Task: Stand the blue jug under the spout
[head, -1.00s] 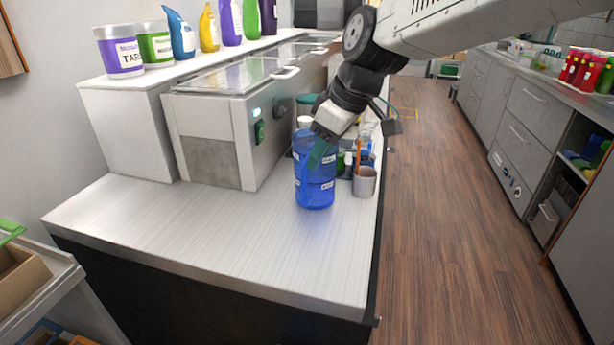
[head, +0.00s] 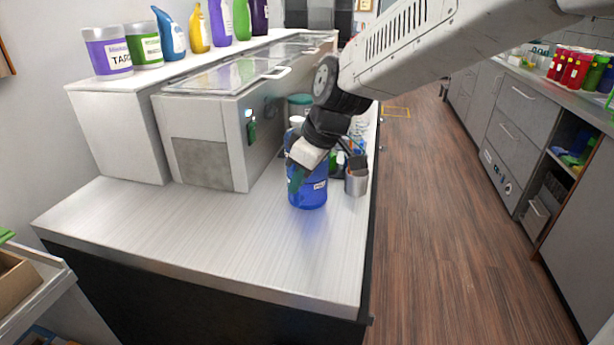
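The blue jug (head: 309,196), translucent with white labels, stands upright on the white counter (head: 205,235), in front of a grey-white machine with a glass lid. My gripper (head: 295,180) is in front of the jug's left side, pointing down, with dark teal fingertips low against the jug in the picture. It hides the jug's upper left part. I cannot tell whether the fingers touch the jug or are open or shut. I cannot make out a spout in this view.
The machine (head: 217,135) fills the back left of the counter. A metal cup (head: 356,182) with utensils stands close to the jug's right, near the counter edge. The counter's front left is clear.

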